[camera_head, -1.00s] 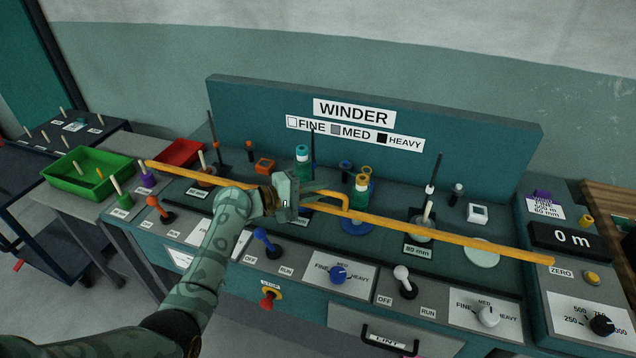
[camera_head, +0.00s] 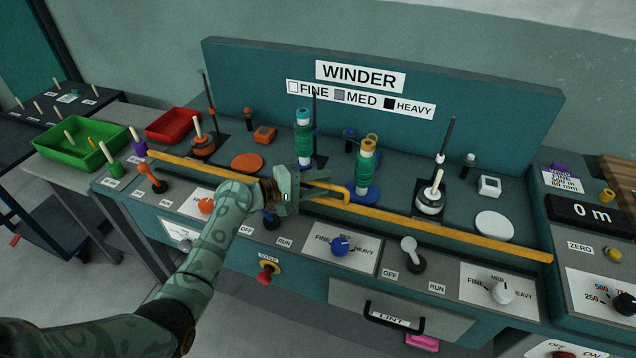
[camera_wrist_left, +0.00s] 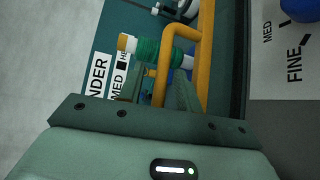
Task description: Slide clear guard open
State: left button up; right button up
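The guard's orange front bar (camera_head: 450,234) runs across the front of the winder deck, with a small orange handle loop (camera_head: 347,192) near its middle. The clear pane itself is hard to make out. My left gripper (camera_head: 328,187) is at this loop, its fingers spread. In the left wrist view the handle (camera_wrist_left: 162,75) shows between the two fingers (camera_wrist_left: 158,92), with room beside it. Contact is hard to judge. My right gripper is not in view.
Green-wound spools (camera_head: 365,168) stand behind the bar, beside a white disc (camera_head: 494,225) and thin posts. Levers, including a white one (camera_head: 410,250), and knobs line the front panel. A green bin (camera_head: 60,158) and red bin (camera_head: 172,122) are at left.

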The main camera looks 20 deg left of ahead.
pick_arm(q)
jog(key=p+v, duration=0.2)
jog(key=v, duration=1.4)
jog(key=shift+s, duration=0.15)
